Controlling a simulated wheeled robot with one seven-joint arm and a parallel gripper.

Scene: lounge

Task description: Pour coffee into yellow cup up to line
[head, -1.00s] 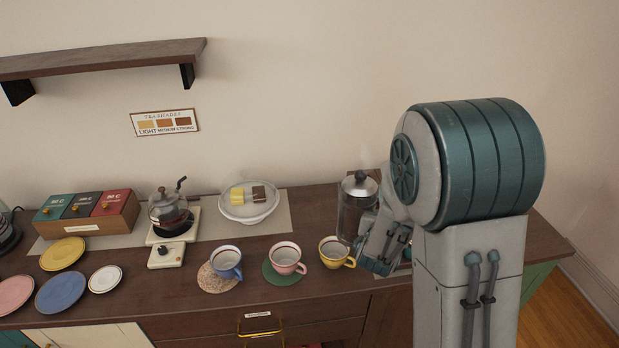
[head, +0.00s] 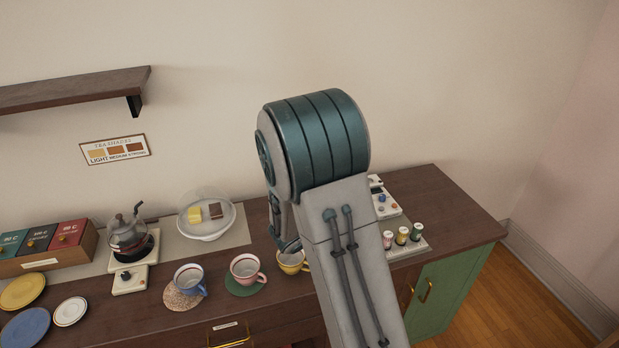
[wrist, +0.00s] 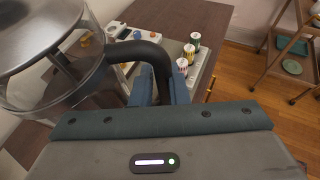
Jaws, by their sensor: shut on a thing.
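The yellow cup (head: 290,264) stands on the brown counter, right of the pink cup, partly covered by my arm. Its inside and any line cannot be made out. My gripper (wrist: 160,88) is shut on the black handle of a glass coffee press (wrist: 84,78) with a metal lid, which fills the upper left of the wrist view. In the head view my arm hides the press and most of my gripper (head: 284,236), which is close behind the yellow cup. The coffee level is not visible.
The pink cup (head: 246,268) and blue cup (head: 190,279) stand on coasters to the left. Small striped canisters (head: 402,236) stand right of my arm. The counter's far right is clear.

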